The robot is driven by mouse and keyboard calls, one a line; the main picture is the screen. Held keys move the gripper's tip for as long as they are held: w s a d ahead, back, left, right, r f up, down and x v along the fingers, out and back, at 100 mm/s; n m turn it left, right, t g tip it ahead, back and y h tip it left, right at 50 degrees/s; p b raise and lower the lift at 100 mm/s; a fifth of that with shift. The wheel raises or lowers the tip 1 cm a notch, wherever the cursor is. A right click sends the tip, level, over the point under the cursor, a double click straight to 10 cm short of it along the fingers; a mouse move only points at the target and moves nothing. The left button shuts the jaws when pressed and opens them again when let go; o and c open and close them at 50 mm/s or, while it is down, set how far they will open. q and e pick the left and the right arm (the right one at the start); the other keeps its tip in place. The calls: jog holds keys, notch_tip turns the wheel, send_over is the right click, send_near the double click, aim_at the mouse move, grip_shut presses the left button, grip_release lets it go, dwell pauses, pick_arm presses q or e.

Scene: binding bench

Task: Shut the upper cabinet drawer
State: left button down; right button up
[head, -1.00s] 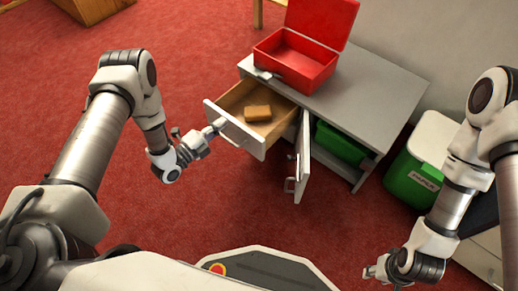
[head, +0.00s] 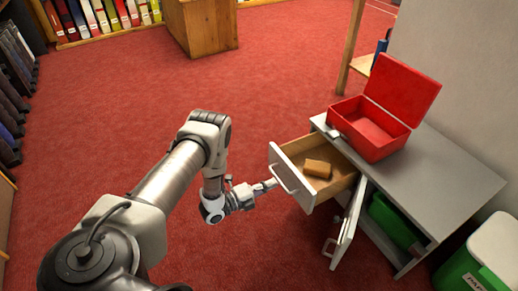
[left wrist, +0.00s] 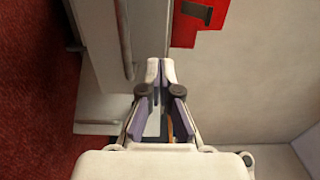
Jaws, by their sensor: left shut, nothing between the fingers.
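The upper cabinet drawer (head: 313,206) stands pulled out of the grey cabinet (head: 452,178), with a white front and a bar handle (head: 284,181). A brown block (head: 317,169) lies inside it. My left gripper (head: 273,184) is shut and empty, its tips close to the drawer front beside the handle; I cannot tell whether they touch. In the left wrist view, the shut fingertips (left wrist: 153,64) show in the middle, with a pale panel and a bar handle (left wrist: 126,40) to their left. My right gripper is not in view.
An open red box (head: 374,128) stands on the cabinet top. Below the drawer, a cabinet door (head: 347,228) hangs open, with a green bin (head: 394,222) inside. A green and white paper bin (head: 470,268) is at lower right. Red carpet left of the cabinet is clear.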

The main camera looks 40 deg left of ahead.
aim_at(293, 174)
pick_arm(q)
jog(key=b+x, duration=0.2)
jog(key=x, duration=0.4)
jog(key=shift+f+b, duration=0.15)
jog(key=shift+b, duration=0.15)
jog(key=shift+w+d, duration=0.1)
jog(key=shift+w, duration=0.2)
jog(key=shift+w, duration=0.1)
jog(key=b+x, duration=0.6)
jog(key=x, duration=0.9)
jog(key=shift+w+d, duration=0.1)
jog(key=shift+w, duration=0.2)
jog(key=shift+x, duration=0.85)
